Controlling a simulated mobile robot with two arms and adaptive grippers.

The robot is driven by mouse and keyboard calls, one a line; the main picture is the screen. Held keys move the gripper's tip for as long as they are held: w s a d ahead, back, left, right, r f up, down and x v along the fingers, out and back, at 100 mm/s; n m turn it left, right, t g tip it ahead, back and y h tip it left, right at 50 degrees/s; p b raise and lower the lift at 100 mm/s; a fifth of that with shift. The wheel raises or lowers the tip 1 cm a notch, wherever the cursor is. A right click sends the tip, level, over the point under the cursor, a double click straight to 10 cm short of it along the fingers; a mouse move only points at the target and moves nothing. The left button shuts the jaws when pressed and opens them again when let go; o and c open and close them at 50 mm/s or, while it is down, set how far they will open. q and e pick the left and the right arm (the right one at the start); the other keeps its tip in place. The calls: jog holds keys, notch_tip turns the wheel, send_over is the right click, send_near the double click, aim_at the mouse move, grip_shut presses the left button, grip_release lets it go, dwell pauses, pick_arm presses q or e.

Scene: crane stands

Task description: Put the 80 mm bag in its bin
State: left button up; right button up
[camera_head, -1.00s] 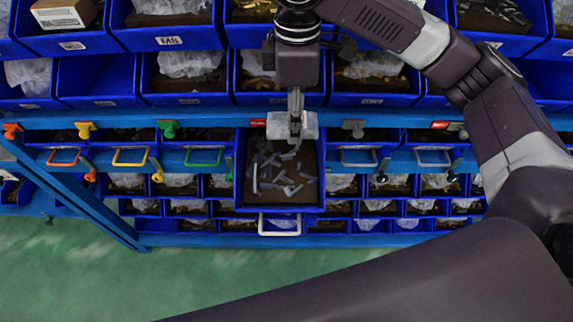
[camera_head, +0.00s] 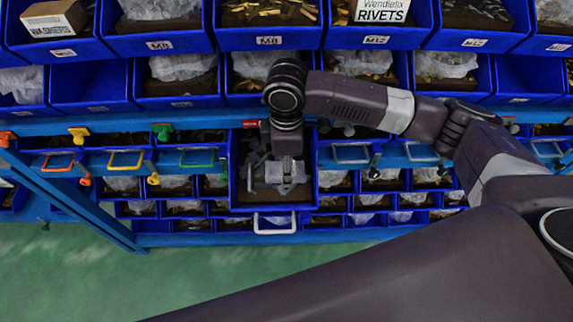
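A pale translucent bag (camera_head: 266,174) is at my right gripper (camera_head: 286,187), over the middle of a pulled-out blue drawer (camera_head: 262,200). The gripper points down and appears shut on the bag. Its fingers partly hide the bag, and whether the bag touches the drawer's contents cannot be told. The drawer has a dark floor, loose grey pieces and a white front handle (camera_head: 274,223). No length marking is readable on the bag. My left gripper is not in view.
Rows of blue bins with bags and loose hardware fill the rack. A RIVETS box (camera_head: 382,11) is at the top. Red, yellow and green handles (camera_head: 126,161) line the drawers to the left. Green floor (camera_head: 60,265) is clear below left.

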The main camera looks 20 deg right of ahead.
jog(key=shift+f, duration=0.15)
jog(key=o, duration=1.5)
jog(key=shift+c, duration=0.2)
notch_tip(320, 180, up, 12)
jog(key=b, duration=0.2)
jog(key=shift+s, duration=0.1)
